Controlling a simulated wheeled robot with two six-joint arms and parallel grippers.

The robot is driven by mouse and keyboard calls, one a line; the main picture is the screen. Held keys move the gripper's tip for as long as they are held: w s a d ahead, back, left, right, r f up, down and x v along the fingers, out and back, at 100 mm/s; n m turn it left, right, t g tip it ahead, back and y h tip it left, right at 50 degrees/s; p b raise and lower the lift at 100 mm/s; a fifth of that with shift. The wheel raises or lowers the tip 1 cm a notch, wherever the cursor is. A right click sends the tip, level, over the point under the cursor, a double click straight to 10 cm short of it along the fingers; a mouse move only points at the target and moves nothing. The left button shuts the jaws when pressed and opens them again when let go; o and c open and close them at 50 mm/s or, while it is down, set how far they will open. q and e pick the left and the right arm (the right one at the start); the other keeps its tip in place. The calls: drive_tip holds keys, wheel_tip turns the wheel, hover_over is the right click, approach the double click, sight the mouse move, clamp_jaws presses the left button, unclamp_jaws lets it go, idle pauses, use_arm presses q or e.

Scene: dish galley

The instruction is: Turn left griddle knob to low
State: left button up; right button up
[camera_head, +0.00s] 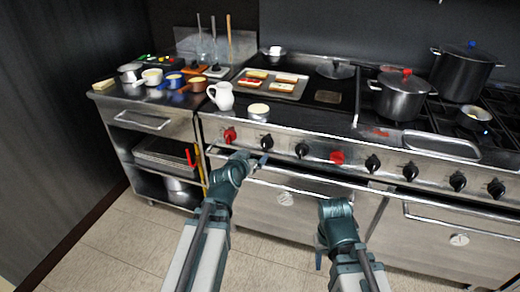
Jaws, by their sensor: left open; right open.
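The range front carries a row of knobs below the griddle (350,92). At its left end are a red knob (230,135), then a black knob (266,142) and another black knob (302,150); further right is a second red knob (337,157). I cannot tell from labels which one is the left griddle knob. My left gripper (253,160) is open and empty, just below the leftmost red and black knobs, near the front rail; contact is not visible. My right gripper (321,250) is open, low before the oven doors, its fingers mostly hidden by its own wrist.
A front rail (290,170) runs below the knobs. A tray with food (272,87), a white jug (221,97) and a small round dish (258,111) stand above them. Pots (400,98) sit at right. A cart (145,121) with cups stands left. The floor before the range is clear.

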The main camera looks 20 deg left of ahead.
sight(264, 146)
use_arm(q)
drive_tip(key=b+x, duration=0.5)
drive_tip(key=x, duration=0.8)
drive_tip(key=shift+w+f, duration=0.2)
drive_tip(key=shift+w, duration=0.1)
drive_tip(key=c, duration=1.4)
